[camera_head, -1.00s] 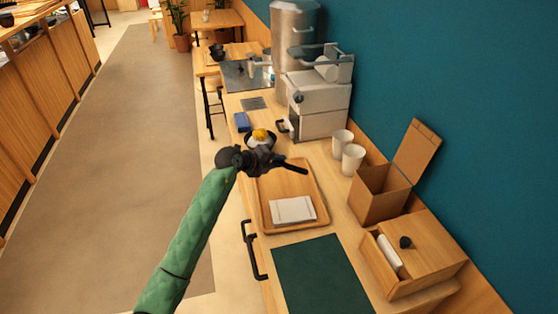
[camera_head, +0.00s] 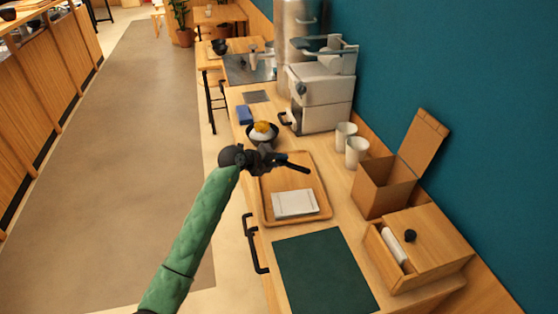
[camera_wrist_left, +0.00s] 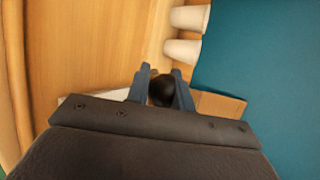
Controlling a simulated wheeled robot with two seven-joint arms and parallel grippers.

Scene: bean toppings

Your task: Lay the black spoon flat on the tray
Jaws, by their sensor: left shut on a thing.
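My left gripper (camera_head: 284,161) is over the far end of the wooden tray (camera_head: 265,205). It is shut on the black spoon (camera_head: 298,167), which sticks out to the right above the tray. In the left wrist view, a round dark part of the spoon (camera_wrist_left: 162,90) shows between the two fingers; the rest is hidden. The gap between spoon and tray cannot be judged. A white folded cloth or card (camera_head: 295,203) lies on the near part of the tray. My right gripper is out of view.
A dark bowl with yellow topping (camera_head: 262,132) stands just beyond the tray. Two white cups (camera_head: 356,152), an open box (camera_head: 385,188) and a lidded wooden box (camera_head: 425,245) stand to the right. A dark green mat (camera_head: 325,272) lies nearer.

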